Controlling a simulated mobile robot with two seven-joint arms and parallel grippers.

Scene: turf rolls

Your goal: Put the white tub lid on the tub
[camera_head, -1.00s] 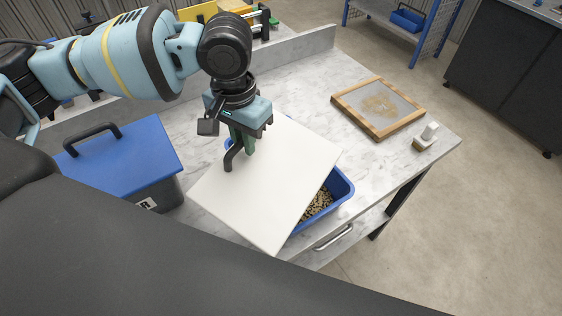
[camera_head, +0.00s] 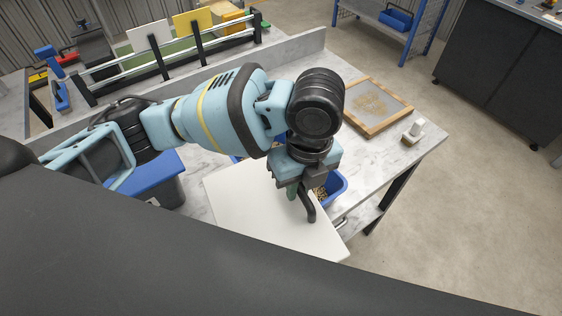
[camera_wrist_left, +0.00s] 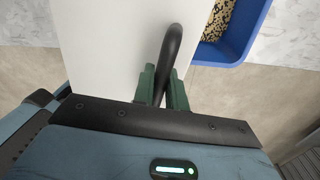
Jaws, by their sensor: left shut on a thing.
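The flat white tub lid (camera_head: 245,205) has a black bent handle, seen in the left wrist view (camera_wrist_left: 174,45). My left gripper (camera_head: 299,194) is shut on this handle, its green fingers on either side of it in the left wrist view (camera_wrist_left: 162,88). The blue tub (camera_head: 338,187) stands on the worktop with mottled, grain-like bits in it. The lid sits off to the tub's front left in the head view, and part of the tub shows uncovered past it. My arm hides some of the tub. I cannot tell whether lid and tub touch.
A bin with a blue lid (camera_head: 160,176) stands left of the white lid, partly hidden by my arm. A wood-framed screen (camera_head: 376,108) and a small white-topped brush (camera_head: 413,133) lie at the right of the marble-look worktop (camera_head: 395,160). Its front edge is close by.

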